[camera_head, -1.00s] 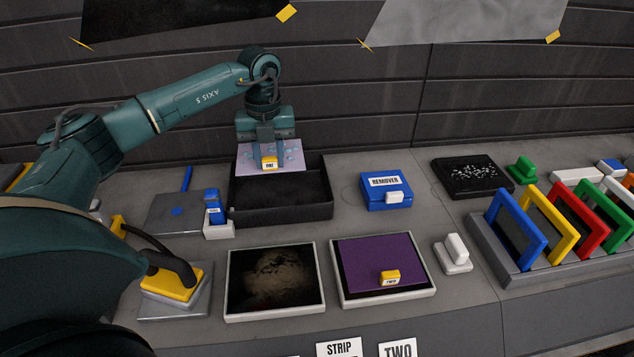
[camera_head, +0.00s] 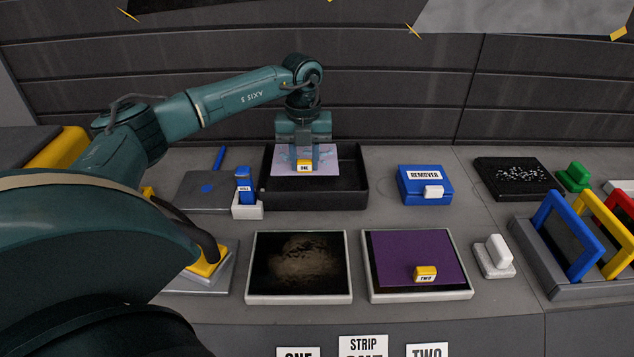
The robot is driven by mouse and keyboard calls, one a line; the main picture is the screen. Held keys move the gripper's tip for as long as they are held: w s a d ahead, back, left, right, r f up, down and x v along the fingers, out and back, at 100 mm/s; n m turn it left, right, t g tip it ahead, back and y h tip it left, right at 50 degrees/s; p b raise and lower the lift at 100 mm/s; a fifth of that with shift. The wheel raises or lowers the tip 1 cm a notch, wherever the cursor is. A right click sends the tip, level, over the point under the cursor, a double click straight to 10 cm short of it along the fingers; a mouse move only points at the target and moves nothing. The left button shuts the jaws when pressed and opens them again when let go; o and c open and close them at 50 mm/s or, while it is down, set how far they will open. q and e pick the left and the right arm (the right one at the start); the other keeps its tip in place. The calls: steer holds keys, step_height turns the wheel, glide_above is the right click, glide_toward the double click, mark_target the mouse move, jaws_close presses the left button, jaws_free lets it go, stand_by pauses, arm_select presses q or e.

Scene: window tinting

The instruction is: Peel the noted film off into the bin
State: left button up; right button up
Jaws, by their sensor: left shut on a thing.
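My left gripper (camera_head: 304,162) points down over the black bin (camera_head: 318,196) and is shut on the yellow tab (camera_head: 304,167) marked ONE. The pale lilac film (camera_head: 284,160) hangs from that tab inside or just over the bin's back left part. The left pane (camera_head: 285,268) is bare, dark with a brownish patch, in a white frame. The right pane carries a purple film (camera_head: 398,262) with a yellow tab (camera_head: 425,273) marked TWO. Notes at the front edge read ONE (camera_head: 298,352), STRIP (camera_head: 363,345) with its lower line cut off, and TWO (camera_head: 427,350). My right gripper is out of view.
A blue REMOVER box (camera_head: 425,185) stands right of the bin. A blue bottle in a white holder (camera_head: 247,211) stands at the bin's left. A white-handled tool (camera_head: 494,257), a rack of coloured frames (camera_head: 570,275) and a black tray (camera_head: 512,178) are at the right.

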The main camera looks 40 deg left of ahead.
arm_select(q)
steer(key=o, duration=1.1)
steer(key=shift+c, duration=0.2)
step_height(320, 180, up, 13)
steer(key=shift+r+b, duration=0.15)
steer(key=shift+b, duration=0.3)
